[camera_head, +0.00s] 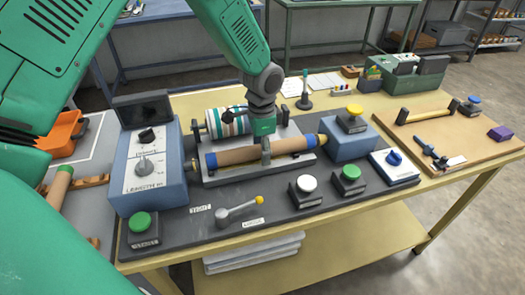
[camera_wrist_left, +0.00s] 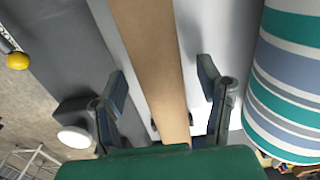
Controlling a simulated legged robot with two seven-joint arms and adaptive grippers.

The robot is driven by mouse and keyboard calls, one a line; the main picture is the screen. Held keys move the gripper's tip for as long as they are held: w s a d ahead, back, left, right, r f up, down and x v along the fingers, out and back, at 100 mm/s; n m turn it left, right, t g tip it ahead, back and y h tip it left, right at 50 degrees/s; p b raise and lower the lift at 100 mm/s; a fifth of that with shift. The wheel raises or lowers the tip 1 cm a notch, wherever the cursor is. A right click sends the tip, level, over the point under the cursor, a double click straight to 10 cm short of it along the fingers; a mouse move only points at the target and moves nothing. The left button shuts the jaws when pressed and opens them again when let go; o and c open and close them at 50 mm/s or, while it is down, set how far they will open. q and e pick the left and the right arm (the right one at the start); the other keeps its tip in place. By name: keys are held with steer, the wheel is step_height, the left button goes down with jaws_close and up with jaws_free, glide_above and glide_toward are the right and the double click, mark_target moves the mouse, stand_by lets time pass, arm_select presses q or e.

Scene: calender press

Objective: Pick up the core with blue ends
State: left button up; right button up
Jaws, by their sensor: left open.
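The core with blue ends (camera_head: 285,146) is a brown tube lying on a grey tray (camera_head: 222,176) in the press. Its blue bands show near both ends in the head view. My left gripper (camera_head: 265,152) is above the core and points down at its middle. In the left wrist view the brown core (camera_wrist_left: 148,50) runs between the two open fingers of that gripper (camera_wrist_left: 162,85), with a gap on each side. The blue ends are outside that view. My right gripper is not in view.
A striped roll (camera_head: 228,121) lies just behind the core. A blue control box (camera_head: 155,170) stands to the left and a smaller blue block (camera_head: 349,146) to the right. Buttons and a yellow-knobbed lever (camera_head: 238,212) are in front. A brown board (camera_head: 440,130) lies at right.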

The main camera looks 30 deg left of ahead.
arm_select(q)
steer(key=shift+d+f, duration=0.15)
steer(key=shift+f, duration=0.1)
steer(key=shift+a, duration=0.4)
steer(key=c, duration=1.3)
jaws_close()
steer(key=shift+d, duration=0.1)
